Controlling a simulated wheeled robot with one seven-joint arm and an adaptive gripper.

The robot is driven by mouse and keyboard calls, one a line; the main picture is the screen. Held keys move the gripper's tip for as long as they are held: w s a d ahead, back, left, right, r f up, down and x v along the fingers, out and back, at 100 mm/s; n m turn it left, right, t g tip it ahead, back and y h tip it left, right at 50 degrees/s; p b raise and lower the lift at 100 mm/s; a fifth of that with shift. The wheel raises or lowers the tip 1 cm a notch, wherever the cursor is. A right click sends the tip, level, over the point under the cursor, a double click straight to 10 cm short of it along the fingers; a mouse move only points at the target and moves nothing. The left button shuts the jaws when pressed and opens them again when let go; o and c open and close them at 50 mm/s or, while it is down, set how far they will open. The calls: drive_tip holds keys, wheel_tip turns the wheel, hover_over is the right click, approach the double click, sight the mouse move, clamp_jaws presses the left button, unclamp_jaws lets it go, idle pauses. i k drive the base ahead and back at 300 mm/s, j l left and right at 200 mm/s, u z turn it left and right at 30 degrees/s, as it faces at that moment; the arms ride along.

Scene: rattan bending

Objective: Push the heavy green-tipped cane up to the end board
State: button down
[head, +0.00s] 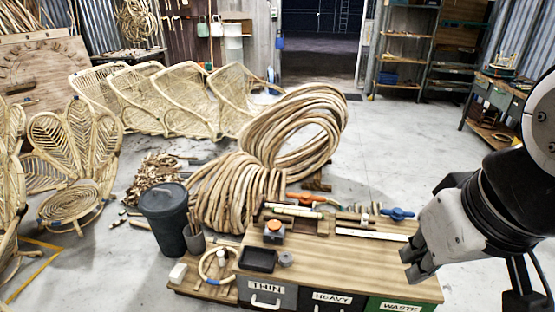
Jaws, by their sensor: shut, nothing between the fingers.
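My gripper (412,268) is shut and empty, fingers down, over the right part of the wooden bench (340,265). A pale rod (293,211) lies along the back left of the bench top. A long white strip (370,235) lies farther right, its right end close to my gripper's body. I cannot pick out the end board among the small wooden blocks at the back of the bench.
An orange-handled tool (305,198) and a blue-handled one (397,214) lie along the back edge. An orange-and-black box (274,232) and a black tray (258,259) stand at the left. Large cane coils (295,130) stand behind. The bench's front middle is clear.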

sight(294, 213)
drive_tip(key=i+j+z, duration=0.15)
drive_tip(key=i, duration=0.35)
drive_tip(key=i+j+z, duration=0.2)
drive_tip(key=i, duration=0.3)
drive_tip(key=i+j+z, duration=0.15)
drive_tip(key=i, duration=0.3)
drive_tip(key=j, duration=0.1)
